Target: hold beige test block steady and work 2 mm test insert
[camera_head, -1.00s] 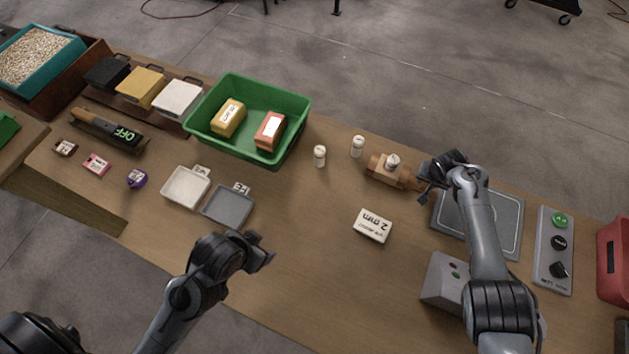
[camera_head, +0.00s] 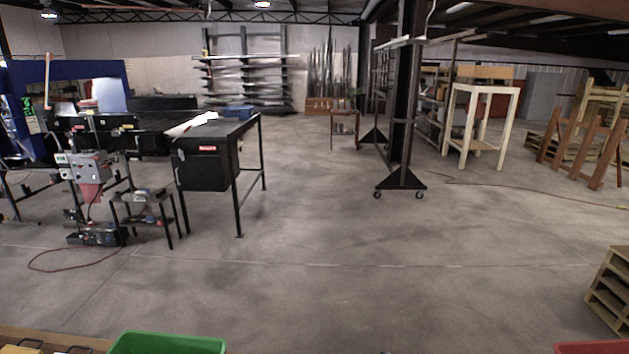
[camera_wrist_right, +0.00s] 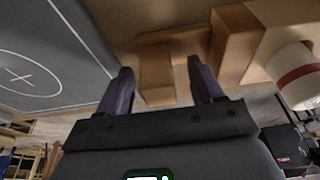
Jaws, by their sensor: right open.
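The beige test block (camera_wrist_right: 235,45) shows in the right wrist view as a wooden piece with a narrower end (camera_wrist_right: 157,68). My right gripper (camera_wrist_right: 160,80) is open, with its two dark purple fingers on either side of that narrow end; I cannot tell whether they touch it. A white cylinder with a red band (camera_wrist_right: 295,75) stands against the block at the right; I cannot tell whether it is the 2 mm test insert. The head view shows neither the block nor my grippers. My left gripper is out of view.
A grey pad with a circle and cross (camera_wrist_right: 40,60) lies left of the gripper in the wrist view. The head view shows the workshop floor, with the green bin's rim (camera_head: 165,343) and a red container (camera_head: 595,347) at its bottom edge.

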